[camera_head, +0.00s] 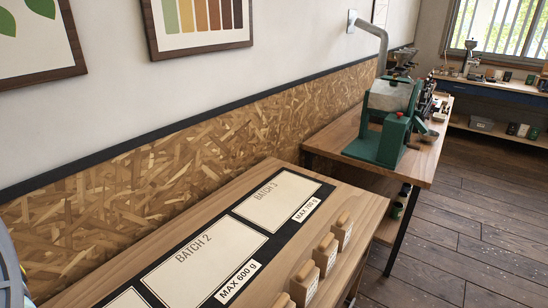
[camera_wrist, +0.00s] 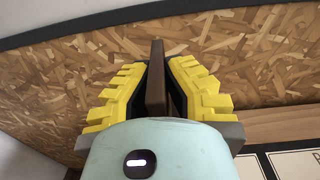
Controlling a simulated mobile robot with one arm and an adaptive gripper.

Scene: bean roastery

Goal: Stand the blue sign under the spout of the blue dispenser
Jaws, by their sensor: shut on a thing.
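My gripper (camera_wrist: 155,66) shows in the wrist view with its yellow ridged fingers on both sides of a thin dark brown slab (camera_wrist: 157,82). It is shut on this slab, which stands on edge between the fingers. Only the slab's narrow side shows, so I cannot tell whether it is the blue sign. No blue face shows. The blue dispenser and its spout are not to be seen in either view.
A wooden bench (camera_head: 358,198) bears a dark mat with labelled batch fields (camera_head: 190,255) and several small wooden blocks (camera_head: 326,254) along its front. A green machine (camera_head: 384,130) stands on a farther table (camera_head: 330,137). An OSB-panelled wall (camera_head: 150,160) runs behind.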

